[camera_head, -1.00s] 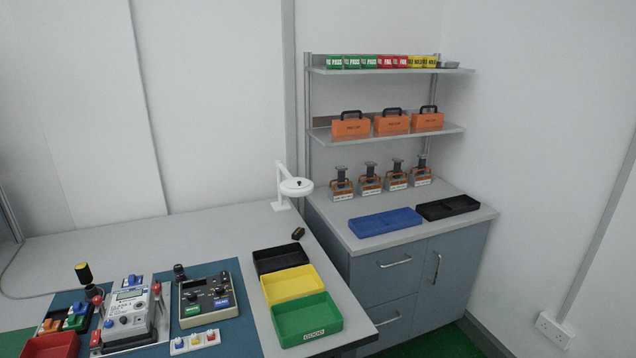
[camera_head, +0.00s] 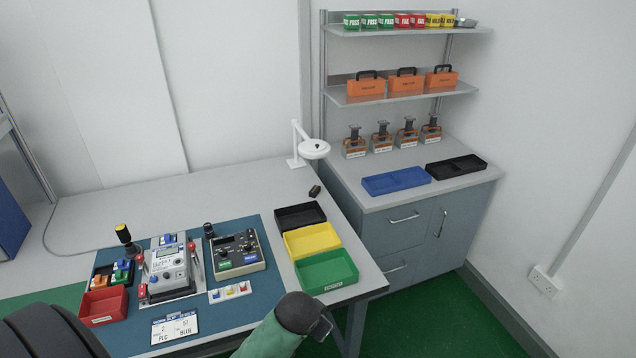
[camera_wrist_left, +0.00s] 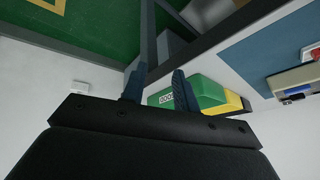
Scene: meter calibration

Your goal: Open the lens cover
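A white magnifier lamp (camera_head: 314,149) with a round head stands at the back right corner of the bench. A small dark spot shows on its head; I cannot make out a separate lens cover or whether it is open. In the left wrist view my left gripper (camera_wrist_left: 158,86) has its two dark fingers apart with nothing between them. The green tray (camera_wrist_left: 203,92) lies beyond the fingers there. In the head view parts of my arms show at the bottom edge, well away from the lamp, but no fingertips are clear. My right gripper is not visible.
Black (camera_head: 300,216), yellow (camera_head: 312,240) and green (camera_head: 327,271) trays line the bench's right side. A small dark block (camera_head: 314,191) lies near the lamp. A meter (camera_head: 168,268) and control box (camera_head: 237,252) stand on the blue mat.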

